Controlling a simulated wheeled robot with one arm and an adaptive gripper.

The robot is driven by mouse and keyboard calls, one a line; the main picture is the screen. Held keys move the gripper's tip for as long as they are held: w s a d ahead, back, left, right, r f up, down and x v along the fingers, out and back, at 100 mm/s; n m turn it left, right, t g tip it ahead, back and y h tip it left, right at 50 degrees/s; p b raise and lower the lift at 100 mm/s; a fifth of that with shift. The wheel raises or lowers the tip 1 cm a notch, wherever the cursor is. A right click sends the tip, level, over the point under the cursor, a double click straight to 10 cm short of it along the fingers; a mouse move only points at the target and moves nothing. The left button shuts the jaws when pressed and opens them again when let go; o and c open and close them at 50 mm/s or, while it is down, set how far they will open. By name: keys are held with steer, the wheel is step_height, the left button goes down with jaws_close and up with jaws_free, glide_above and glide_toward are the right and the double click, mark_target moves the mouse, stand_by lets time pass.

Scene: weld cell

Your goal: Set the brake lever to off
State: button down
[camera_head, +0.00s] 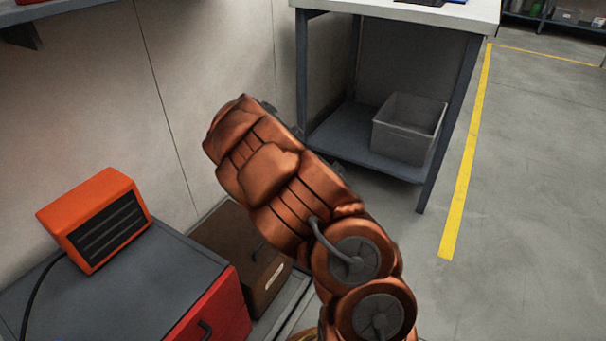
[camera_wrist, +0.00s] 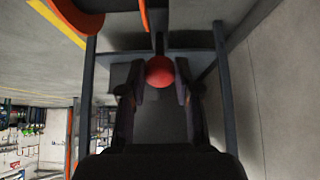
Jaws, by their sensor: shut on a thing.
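The brake lever shows in the wrist view as a round red knob (camera_wrist: 160,71) on a short dark rod (camera_wrist: 160,43). My gripper (camera_wrist: 160,80) has its two dark fingers on either side of the knob and is shut on it. The far side of the knob and the lever's mount are not clear. In the head view my copper-coloured arm fills the middle and hides the lever and the gripper's fingers. No off marking can be made out.
An orange box with a dark grille (camera_head: 108,222) sits on a grey-topped cabinet (camera_head: 120,290) at left. A brown box (camera_head: 232,250) stands beside it. A workbench (camera_head: 420,12) with a grey bin (camera_head: 408,128) on its lower shelf stands behind. Floor right of the yellow line (camera_head: 466,150) is clear.

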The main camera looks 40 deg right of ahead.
steer(key=c, duration=1.1)
jaws_free()
steer(key=shift+s+a+f, duration=0.1)
steer(key=shift+a+f, duration=0.05)
steer(key=shift+f, duration=0.2)
steer(key=shift+o, duration=1.4)
steer(key=shift+r, duration=0.15)
steer(key=v, duration=1.2)
